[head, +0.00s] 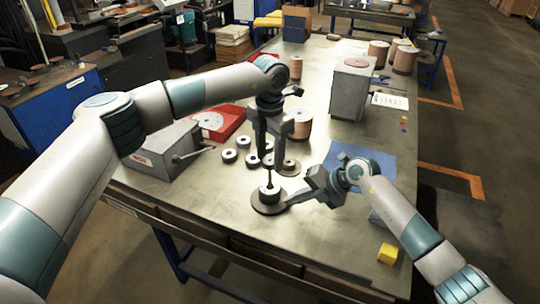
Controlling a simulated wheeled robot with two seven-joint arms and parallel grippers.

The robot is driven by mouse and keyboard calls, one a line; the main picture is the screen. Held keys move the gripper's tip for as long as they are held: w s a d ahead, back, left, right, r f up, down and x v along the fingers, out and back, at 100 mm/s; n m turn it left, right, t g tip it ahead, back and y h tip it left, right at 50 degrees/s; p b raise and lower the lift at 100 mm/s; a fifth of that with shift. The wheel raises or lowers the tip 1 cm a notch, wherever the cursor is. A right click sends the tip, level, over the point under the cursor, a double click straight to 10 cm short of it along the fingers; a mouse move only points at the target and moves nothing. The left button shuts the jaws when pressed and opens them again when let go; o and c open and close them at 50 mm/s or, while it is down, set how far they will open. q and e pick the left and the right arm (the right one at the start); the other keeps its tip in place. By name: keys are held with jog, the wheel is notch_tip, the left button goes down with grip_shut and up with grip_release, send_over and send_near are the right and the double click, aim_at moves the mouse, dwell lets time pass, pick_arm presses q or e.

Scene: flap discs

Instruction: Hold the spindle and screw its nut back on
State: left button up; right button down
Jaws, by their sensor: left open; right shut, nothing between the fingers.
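The spindle (269,181) stands upright as a thin dark rod. Contact there is unclear. I cannot make out the nut.
A brown drum (301,124) stands behind my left gripper. A grey box (168,150) with a lever is at left. A blue mat (365,158) and a yellow block (388,254) are at right.

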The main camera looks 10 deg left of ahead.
jog(key=shift+f, duration=0.1)
pick_arm(q)
jog(key=n, duration=0.3)
jog(key=shift+n, duration=0.3)
jog(key=n, duration=2.5)
jog(key=c, duration=0.8)
jog(key=shift+o, duration=0.2)
